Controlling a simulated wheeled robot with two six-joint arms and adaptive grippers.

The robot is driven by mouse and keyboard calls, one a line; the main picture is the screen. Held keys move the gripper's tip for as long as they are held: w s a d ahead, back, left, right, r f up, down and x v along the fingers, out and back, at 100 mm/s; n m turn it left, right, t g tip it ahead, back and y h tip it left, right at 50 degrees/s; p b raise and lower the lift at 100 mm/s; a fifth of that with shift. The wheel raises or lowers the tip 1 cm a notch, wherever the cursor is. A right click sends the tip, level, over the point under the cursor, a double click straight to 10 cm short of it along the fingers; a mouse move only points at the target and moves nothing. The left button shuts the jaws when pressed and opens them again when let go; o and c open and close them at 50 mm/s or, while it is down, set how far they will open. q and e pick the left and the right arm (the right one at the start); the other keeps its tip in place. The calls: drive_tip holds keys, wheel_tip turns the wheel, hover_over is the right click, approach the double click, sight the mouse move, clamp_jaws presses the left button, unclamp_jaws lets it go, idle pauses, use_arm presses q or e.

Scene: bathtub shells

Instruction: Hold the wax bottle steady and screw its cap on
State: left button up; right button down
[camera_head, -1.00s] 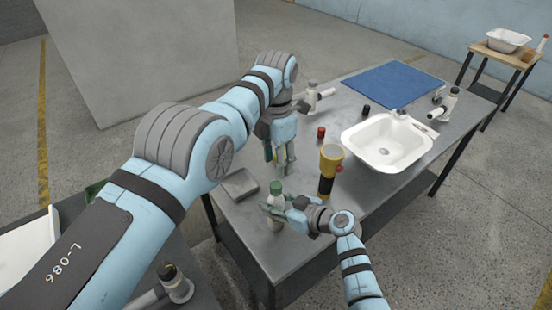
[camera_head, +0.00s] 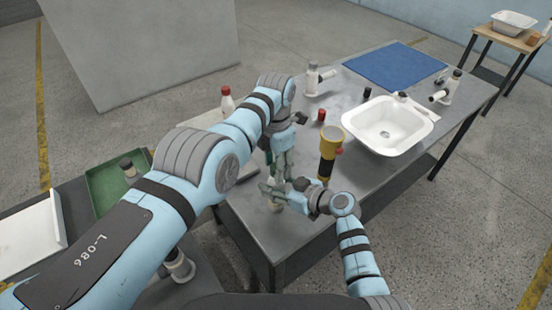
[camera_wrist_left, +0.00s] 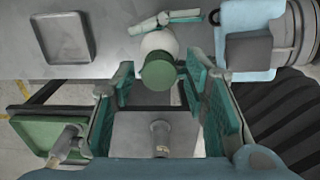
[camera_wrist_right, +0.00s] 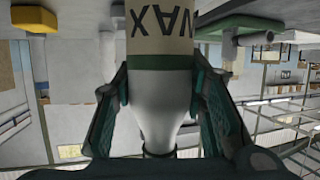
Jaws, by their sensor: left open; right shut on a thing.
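The wax bottle (camera_wrist_right: 160,45) is white with a tan WAX label and a green band. It stands near the table's front left end in the head view (camera_head: 275,206). My right gripper (camera_head: 277,190) is shut on it around its white upper part. A green cap (camera_wrist_left: 160,73) sits at the bottle's top in the left wrist view; how far it is screwed on I cannot tell. My left gripper (camera_head: 280,172) is open, pointing down above the bottle. Its fingers stand on either side of the cap, apart from it. My left arm partly hides the area.
A yellow and black object (camera_head: 329,150) stands close right of the grippers. A red cap (camera_head: 321,115), black cap (camera_head: 367,93), white basin (camera_head: 365,128) and blue mat (camera_head: 395,65) lie farther back. A square grey tray (camera_wrist_left: 62,38) is beside the bottle. A green tray (camera_head: 105,188) is left.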

use_arm(q)
clamp_jaws()
drive_tip(key=m, duration=1.3)
drive_tip(key=shift+o, duration=0.4)
unclamp_jaws()
drive_tip(key=shift+s, duration=0.1)
drive_tip(key=shift+r, duration=2.3)
